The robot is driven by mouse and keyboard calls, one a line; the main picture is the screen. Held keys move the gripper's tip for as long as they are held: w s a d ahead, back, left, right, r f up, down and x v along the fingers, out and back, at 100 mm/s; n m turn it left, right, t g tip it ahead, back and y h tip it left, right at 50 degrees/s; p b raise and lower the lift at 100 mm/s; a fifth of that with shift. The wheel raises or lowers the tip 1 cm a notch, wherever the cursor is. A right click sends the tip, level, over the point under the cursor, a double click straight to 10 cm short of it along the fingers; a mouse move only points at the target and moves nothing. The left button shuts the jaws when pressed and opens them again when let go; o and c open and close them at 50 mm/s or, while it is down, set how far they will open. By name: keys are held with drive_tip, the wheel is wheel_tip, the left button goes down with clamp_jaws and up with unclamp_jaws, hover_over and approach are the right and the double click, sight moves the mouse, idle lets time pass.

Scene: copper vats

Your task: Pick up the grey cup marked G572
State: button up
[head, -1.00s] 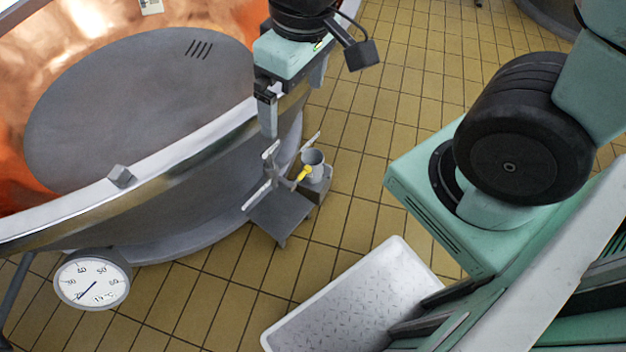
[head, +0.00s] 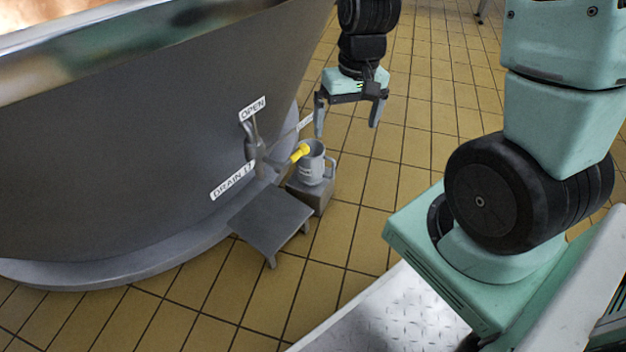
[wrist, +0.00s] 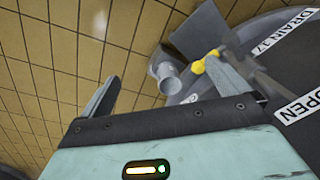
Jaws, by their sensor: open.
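The grey cup (head: 312,163) stands upright on a small grey block (head: 309,193) beside the vat's drain, its handle to the right. A pale label shows on its side, too small to read. The cup also shows in the wrist view (wrist: 170,80), between and beyond my fingers. My gripper (head: 347,128) hangs fingers down, above and a little to the right of the cup. It is open and empty, apart from the cup.
A drain valve with a yellow end (head: 300,152) points at the cup's left rim. A low grey step (head: 271,222) stands in front of the drain. The large vat (head: 130,150) fills the left. Tiled floor (head: 400,165) to the right of the cup is clear.

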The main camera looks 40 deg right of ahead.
drive_tip(key=s+d+f+m+g+y, duration=0.2)
drive_tip(key=d+f+m+y, duration=0.3)
drive_tip(key=f, duration=0.5)
drive_tip(key=m+t+y, duration=0.3)
drive_tip(key=m+t, duration=1.4)
drive_tip(key=m, duration=0.4)
approach(320, 159)
drive_tip(key=shift+m+t, duration=0.4)
drive_tip(key=shift+m, duration=0.1)
drive_tip(key=w+a+f+b, duration=0.1)
drive_tip(key=w+b, duration=0.2)
drive_tip(key=w+a+f+b, duration=0.1)
drive_tip(key=w+b, duration=0.2)
drive_tip(key=w+a+f+b, duration=0.1)
drive_tip(key=w+b, duration=0.2)
drive_tip(key=shift+a, duration=0.25)
drive_tip(key=shift+w+a+r+b, duration=0.2)
drive_tip(key=shift+w+r+b, duration=0.1)
drive_tip(key=shift+w, duration=0.2)
drive_tip(key=c, duration=1.1)
